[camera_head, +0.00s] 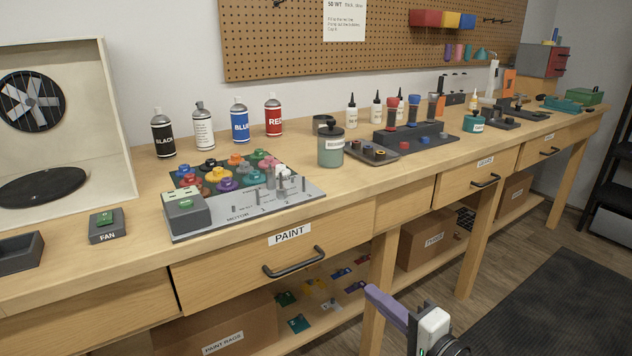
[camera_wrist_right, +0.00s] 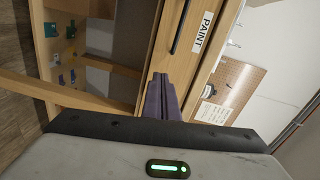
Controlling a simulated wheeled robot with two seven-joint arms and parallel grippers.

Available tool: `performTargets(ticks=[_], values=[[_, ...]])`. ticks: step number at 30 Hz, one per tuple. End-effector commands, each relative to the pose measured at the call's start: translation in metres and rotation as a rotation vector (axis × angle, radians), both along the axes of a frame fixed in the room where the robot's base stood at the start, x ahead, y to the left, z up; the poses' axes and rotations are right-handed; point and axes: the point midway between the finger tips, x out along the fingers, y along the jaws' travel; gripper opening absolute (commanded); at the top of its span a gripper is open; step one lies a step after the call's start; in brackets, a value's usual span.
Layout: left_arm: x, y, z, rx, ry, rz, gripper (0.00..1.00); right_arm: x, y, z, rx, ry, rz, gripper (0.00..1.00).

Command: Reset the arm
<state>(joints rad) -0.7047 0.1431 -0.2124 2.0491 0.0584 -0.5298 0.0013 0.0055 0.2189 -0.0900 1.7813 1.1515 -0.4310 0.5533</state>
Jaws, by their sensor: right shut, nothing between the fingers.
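My right gripper (camera_head: 370,289) shows at the bottom of the head view, in front of the bench and right of the PAINT drawer handle (camera_head: 293,263). Its purple fingers are shut together and hold nothing. In the right wrist view the closed fingers (camera_wrist_right: 160,78) point toward the front of the PAINT drawer (camera_wrist_right: 189,50), apart from it as far as I can tell. My left gripper is in neither view.
The wooden bench (camera_head: 350,193) carries spray cans (camera_head: 203,128), a paint rack (camera_head: 290,205), a lidded jar (camera_head: 331,147) and a fan box (camera_head: 107,226). A cardboard box (camera_head: 425,243) stands on the lower shelf. The floor at right with a dark mat (camera_head: 560,310) is clear.

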Motion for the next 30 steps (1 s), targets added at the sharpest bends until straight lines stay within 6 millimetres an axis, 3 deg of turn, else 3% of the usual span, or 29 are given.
performTargets(ticks=[1, 5, 6, 9, 12, 15, 19, 30], values=[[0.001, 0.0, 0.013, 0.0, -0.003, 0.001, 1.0, -0.018, 0.005, -0.018, -0.095, 0.024, 0.006, 0.0], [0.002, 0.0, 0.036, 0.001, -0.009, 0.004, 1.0, -0.083, 0.014, -0.077, -0.46, 0.066, 0.06, 0.0], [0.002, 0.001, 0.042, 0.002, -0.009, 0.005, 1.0, -0.107, 0.015, -0.093, -0.583, 0.076, 0.089, 0.0], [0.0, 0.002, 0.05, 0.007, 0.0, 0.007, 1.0, -0.166, 0.015, -0.125, -0.871, 0.089, 0.181, 0.0], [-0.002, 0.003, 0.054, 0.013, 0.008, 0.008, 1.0, -0.217, 0.013, -0.144, -1.102, 0.092, 0.282, 0.0], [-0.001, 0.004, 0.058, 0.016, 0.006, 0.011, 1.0, -0.252, 0.01, -0.153, -1.261, 0.086, 0.362, 0.0], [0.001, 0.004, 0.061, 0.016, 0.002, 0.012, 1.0, -0.273, 0.008, -0.158, -1.363, 0.076, 0.418, 0.0], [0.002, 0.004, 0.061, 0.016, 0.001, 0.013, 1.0, -0.274, 0.007, -0.159, -1.369, 0.075, 0.421, 0.0]])
